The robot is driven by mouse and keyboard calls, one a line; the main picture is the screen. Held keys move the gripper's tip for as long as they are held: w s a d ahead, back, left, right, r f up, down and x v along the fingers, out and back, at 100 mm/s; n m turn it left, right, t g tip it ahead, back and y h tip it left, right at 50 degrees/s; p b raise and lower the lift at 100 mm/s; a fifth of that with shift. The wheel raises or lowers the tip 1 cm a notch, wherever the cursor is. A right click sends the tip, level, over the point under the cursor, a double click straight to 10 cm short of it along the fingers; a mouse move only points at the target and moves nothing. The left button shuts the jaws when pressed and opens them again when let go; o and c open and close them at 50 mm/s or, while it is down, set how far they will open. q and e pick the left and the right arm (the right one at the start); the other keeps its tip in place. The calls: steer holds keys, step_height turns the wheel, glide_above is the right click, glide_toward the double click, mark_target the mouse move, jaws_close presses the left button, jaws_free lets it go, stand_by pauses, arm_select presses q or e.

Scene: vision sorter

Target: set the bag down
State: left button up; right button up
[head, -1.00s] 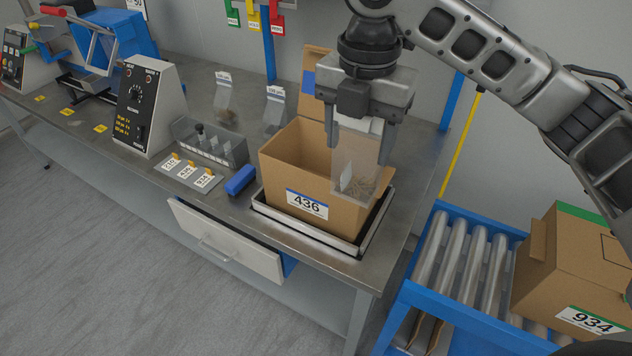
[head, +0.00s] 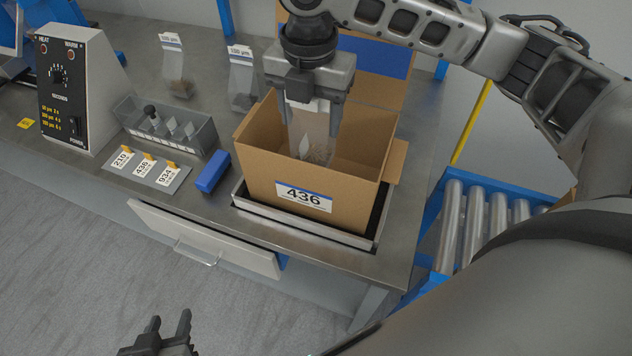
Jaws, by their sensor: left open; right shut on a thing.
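My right gripper (head: 312,118) is shut on the top of a clear bag (head: 309,128) with small grey parts at its bottom. The bag hangs upright inside the open carton marked 436 (head: 262,170), and its lower end is partly hidden behind the carton's front wall. I cannot tell whether it touches the carton floor. The carton stands in a metal-rimmed tray (head: 300,232) on the bench. My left gripper (head: 170,322) is open and empty at the bottom of the head view, low in front of the bench.
Two other clear bags (head: 175,75) (head: 243,85) stand behind on the bench (head: 215,120). A blue block (head: 212,172), number tags (head: 146,168) and a clear bin (head: 165,130) lie left of the carton. A drawer (head: 205,238) juts out in front. A roller conveyor (head: 475,220) is at right.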

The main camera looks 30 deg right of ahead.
mark_target(312, 164)
step_height(312, 164, down, 12)
steer(key=shift+r+b, duration=0.1)
steer(key=shift+b, duration=0.25)
steer(key=o, duration=1.3)
step_height(312, 164, up, 11)
steer(key=shift+r, duration=0.55)
